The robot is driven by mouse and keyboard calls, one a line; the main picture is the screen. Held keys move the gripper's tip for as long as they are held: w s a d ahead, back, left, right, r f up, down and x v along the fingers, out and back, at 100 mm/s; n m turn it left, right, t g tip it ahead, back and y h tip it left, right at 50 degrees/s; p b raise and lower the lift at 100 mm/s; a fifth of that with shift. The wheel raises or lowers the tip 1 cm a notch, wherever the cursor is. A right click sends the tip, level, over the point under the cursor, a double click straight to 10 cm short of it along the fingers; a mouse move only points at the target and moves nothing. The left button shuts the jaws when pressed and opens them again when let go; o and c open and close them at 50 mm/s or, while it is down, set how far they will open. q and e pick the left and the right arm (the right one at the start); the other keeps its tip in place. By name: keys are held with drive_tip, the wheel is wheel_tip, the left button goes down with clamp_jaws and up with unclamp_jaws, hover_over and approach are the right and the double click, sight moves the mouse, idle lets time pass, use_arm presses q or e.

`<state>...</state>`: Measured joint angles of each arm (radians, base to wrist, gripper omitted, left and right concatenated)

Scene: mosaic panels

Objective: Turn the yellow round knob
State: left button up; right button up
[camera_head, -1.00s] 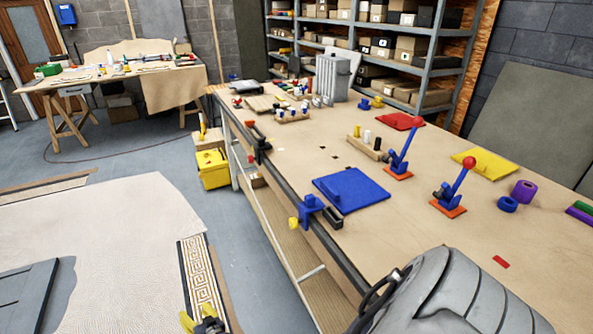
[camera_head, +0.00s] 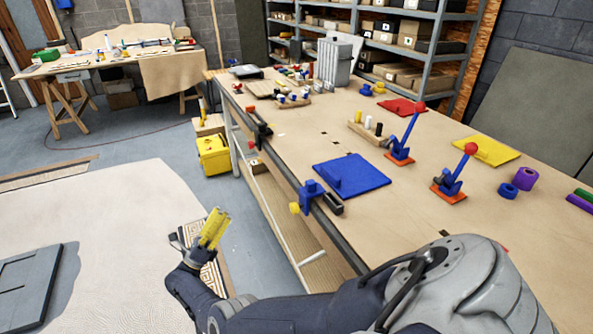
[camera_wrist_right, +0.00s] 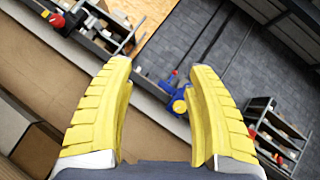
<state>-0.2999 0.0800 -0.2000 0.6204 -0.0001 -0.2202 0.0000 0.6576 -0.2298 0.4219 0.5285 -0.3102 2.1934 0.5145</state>
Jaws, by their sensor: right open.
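The yellow round knob (camera_head: 294,208) sticks out from the blue clamp (camera_head: 311,194) on the workbench's near edge. My right gripper (camera_head: 214,222) has yellow fingers and is raised over the floor side, left of the knob and apart from it. In the right wrist view the right gripper (camera_wrist_right: 162,75) is open, with nothing held between its fingers. The knob (camera_wrist_right: 179,107) and blue clamp (camera_wrist_right: 178,92) show beyond the gap, partly behind the right-hand finger. My left gripper is not in view.
The workbench (camera_head: 290,150) carries a blue panel (camera_head: 355,175), red-knobbed levers (camera_head: 455,170) and a yellow panel (camera_head: 487,150). A yellow toolbox (camera_head: 213,155) stands on the floor. A pale patterned panel (camera_head: 110,220) lies left of my right gripper. The space between gripper and knob looks clear.

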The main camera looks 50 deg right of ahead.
sight(294, 209)
drive_tip(key=s+d+f+m+g+y, duration=0.2)
drive_tip(key=s+f+m+g+y, duration=0.3)
drive_tip(key=s+m+g, duration=0.65)
drive_tip(key=shift+m+t+h, duration=0.3)
drive_tip(key=shift+m+t, duration=0.45)
drive_tip(key=shift+t, duration=0.1)
drive_tip(key=x, duration=0.5)
drive_tip(key=w+x, duration=0.1)
drive_tip(key=x, duration=1)
drive_tip(key=shift+w+d+r, duration=0.1)
drive_tip(key=shift+w+d, duration=0.2)
drive_tip(key=shift+d, duration=0.35)
drive_tip(key=shift+c, duration=0.2)
clamp_jaws()
